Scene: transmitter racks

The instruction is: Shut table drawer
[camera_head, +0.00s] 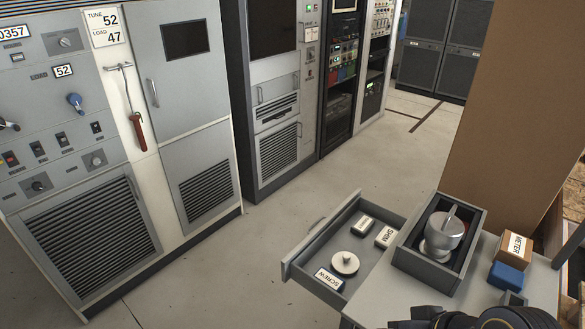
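The table drawer (299,269) is pulled out from the left side of the small grey table (391,293). It stands well open, with its front panel and handle (317,224) facing left, away from the table. Inside it lie a round pale knob-like part (345,263) and small labelled boxes, one marked SHIM (384,237) and one marked SCREW (328,279). Black parts of my arm show at the bottom right edge, over the table's front. No gripper fingers show, and neither gripper is seen touching the drawer.
On the table stand a grey open box (423,259) holding a metal pot-like part (442,234), a METER carton (515,248) and a blue box (505,277). A brown panel (515,110) rises behind. Transmitter racks (185,80) line the left. The floor (240,270) left of the drawer is clear.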

